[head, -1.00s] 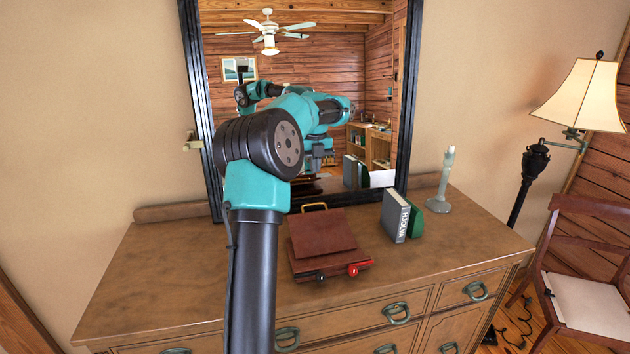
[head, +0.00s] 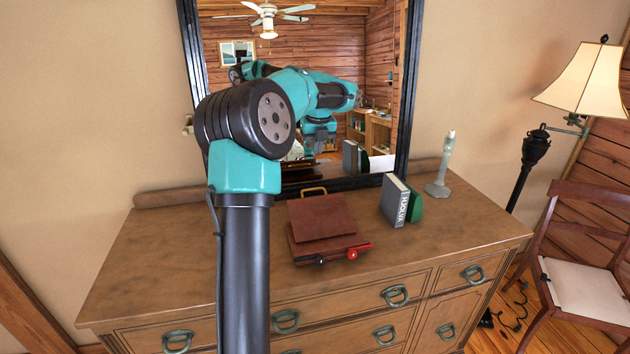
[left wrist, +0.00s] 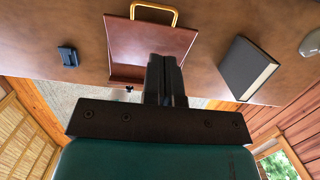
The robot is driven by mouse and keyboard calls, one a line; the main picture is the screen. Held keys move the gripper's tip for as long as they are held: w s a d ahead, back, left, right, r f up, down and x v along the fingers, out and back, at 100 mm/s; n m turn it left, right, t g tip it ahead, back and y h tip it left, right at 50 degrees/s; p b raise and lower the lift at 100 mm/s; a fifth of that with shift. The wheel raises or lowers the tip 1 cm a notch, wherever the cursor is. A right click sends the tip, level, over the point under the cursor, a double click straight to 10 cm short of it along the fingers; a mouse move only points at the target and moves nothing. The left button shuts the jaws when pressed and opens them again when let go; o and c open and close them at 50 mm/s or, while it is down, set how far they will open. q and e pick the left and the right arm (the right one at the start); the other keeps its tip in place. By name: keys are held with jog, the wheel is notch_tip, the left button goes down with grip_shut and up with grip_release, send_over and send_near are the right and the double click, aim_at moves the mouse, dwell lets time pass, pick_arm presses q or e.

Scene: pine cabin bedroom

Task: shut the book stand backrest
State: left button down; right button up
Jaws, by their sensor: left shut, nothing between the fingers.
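The book stand is red-brown wood and lies on the dresser top. Its backrest (head: 322,216) is a flat panel standing at an angle over the base (head: 296,247), with a brass handle (head: 313,190) at the far edge. The backrest also shows in the left wrist view (left wrist: 140,40). My left gripper (head: 319,143) is in front of the mirror, above the stand, and its fingers are hard to make out there. In the left wrist view its dark fingers (left wrist: 164,60) are together and empty, covering the stand's lower right part. My right gripper is not in view.
A grey book (head: 395,201) and a green bookend (head: 414,207) stand right of the stand, with a pale candlestick (head: 443,165) beyond. The mirror (head: 402,110) rises behind. A small dark object (left wrist: 68,55) lies left of the stand. The dresser's right front is clear.

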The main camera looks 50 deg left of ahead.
aim_at(315, 189)
pick_arm(q)
jog(key=shift+f, duration=0.15)
jog(key=f, duration=0.4)
jog(key=a+f, duration=0.1)
jog(key=f, duration=0.4)
jog(key=w+a+f, duration=0.1)
jog(key=f, duration=0.3)
jog(key=shift+a+f, duration=0.15)
jog(key=shift+f, duration=0.2)
jog(key=f, duration=0.1)
jog(key=a+f, duration=0.1)
jog(key=f, duration=0.2)
jog(key=shift+w+a+f, duration=0.3)
jog(key=shift+a, duration=0.05)
jog(key=shift+r, duration=0.1)
notch_tip(315, 189, up, 14)
jog(key=a, duration=0.1)
jog(key=shift+w+a, duration=0.15)
jog(key=shift+w, duration=0.1)
dwell(0.3)
